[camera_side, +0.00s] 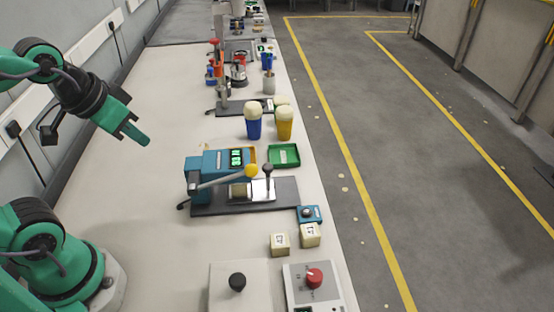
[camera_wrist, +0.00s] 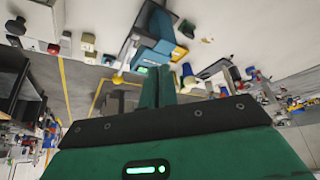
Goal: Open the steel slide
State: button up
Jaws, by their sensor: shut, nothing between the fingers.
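A bright steel slide plate (camera_side: 263,190) with an upright black knob (camera_side: 268,168) sits on the dark base (camera_side: 287,190) of a blue machine (camera_side: 207,163). A brownish block (camera_side: 239,190) is just left of the plate. A lever with a yellow knob (camera_side: 251,170) crosses in front of the blue housing. My gripper (camera_side: 140,138) is shut and empty, in the air to the upper left of the machine and well apart from it. In the wrist view its green fingers (camera_wrist: 157,75) are together, and the blue machine (camera_wrist: 153,52) appears beyond them, upside down.
A green tray (camera_side: 284,155) and capped blue (camera_side: 253,124) and yellow (camera_side: 285,125) cups stand behind the machine. Two pale blocks (camera_side: 295,238), a small blue box (camera_side: 310,214) and a red-knob panel (camera_side: 314,285) are in front. The bench left of the machine is clear.

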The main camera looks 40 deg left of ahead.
jog(key=o, duration=0.7)
jog(key=shift+w, duration=0.1)
jog(key=shift+o, duration=1)
jog(key=shift+w+d+r, duration=0.1)
jog(key=shift+w+r, duration=0.05)
jog(key=shift+w, duration=0.1)
jog(key=g, duration=0.5)
send_over(268, 166)
jog(key=f, duration=0.8)
jog(key=shift+s+a, duration=0.2)
jog(key=shift+a, duration=0.05)
jog(key=shift+w+d+f+g, duration=0.2)
jog(key=shift+f+g, duration=0.1)
jog(key=shift+f, duration=0.05)
jog(key=shift+f, duration=0.1)
jog(key=shift+f, duration=3.75)
